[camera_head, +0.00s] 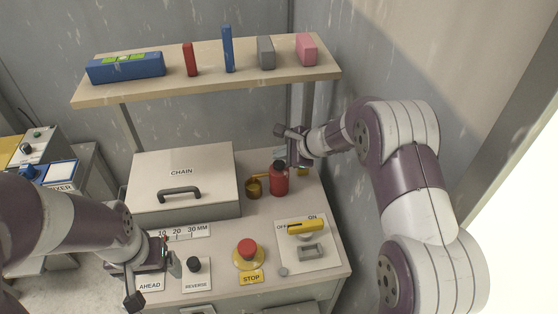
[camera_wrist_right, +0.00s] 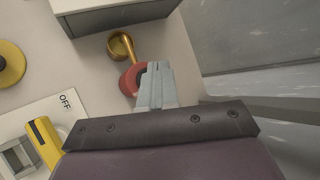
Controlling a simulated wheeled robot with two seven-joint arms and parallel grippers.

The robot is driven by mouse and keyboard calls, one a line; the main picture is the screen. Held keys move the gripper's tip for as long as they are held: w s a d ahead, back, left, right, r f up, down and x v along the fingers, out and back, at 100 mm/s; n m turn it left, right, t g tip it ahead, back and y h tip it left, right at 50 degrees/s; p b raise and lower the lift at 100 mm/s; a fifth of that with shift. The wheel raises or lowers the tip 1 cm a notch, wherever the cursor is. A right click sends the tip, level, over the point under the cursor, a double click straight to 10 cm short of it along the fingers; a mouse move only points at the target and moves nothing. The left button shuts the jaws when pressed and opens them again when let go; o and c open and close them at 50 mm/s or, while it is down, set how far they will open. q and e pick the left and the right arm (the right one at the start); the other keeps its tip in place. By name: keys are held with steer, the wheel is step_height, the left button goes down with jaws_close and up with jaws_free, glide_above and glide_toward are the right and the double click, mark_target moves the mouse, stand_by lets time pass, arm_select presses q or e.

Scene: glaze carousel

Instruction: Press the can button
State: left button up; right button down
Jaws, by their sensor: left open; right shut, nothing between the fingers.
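The red can (camera_head: 279,182) with a dark top (camera_head: 279,164) stands upright on the bench, right of the chain box. It also shows in the right wrist view (camera_wrist_right: 128,83), partly hidden behind my fingers. My right gripper (camera_head: 301,161) is shut and empty, just above and behind the can. In the right wrist view its fingers (camera_wrist_right: 157,85) overlap the can's top; I cannot tell whether they touch it. A brass cup (camera_head: 254,189) with a thin brass arm sits beside the can. My left gripper (camera_head: 170,264) is open by the AHEAD and REVERSE plates.
The grey CHAIN box (camera_head: 181,160) stands left of the can. A red STOP button (camera_head: 247,248) and a yellow OFF/ON handle (camera_head: 306,227) are at the front. A shelf (camera_head: 210,79) with several blocks hangs above. A wall rises close on the right.

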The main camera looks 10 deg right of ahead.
mark_target(282, 165)
step_height(282, 165, up, 5)
steer(key=p, duration=0.4)
stand_by(0.3)
steer(key=s+d+f+n+g+h, duration=0.1)
steer(key=s+f+n+g, duration=0.3)
steer(key=s, duration=0.3)
steer(key=s+d+r+n+h, duration=0.2)
steer(key=s+n, duration=0.5)
steer(key=s, duration=0.3)
steer(key=s+d+r+n+g+h, duration=0.1)
steer(key=s+d+r+n+h, duration=0.1)
steer(key=s+n, duration=0.6)
steer(key=s+h, duration=0.1)
steer(key=s, duration=0.2)
steer(key=shift+d+r+g, duration=0.25)
steer(key=shift+d+g, duration=0.05)
steer(key=shift+d, duration=0.1)
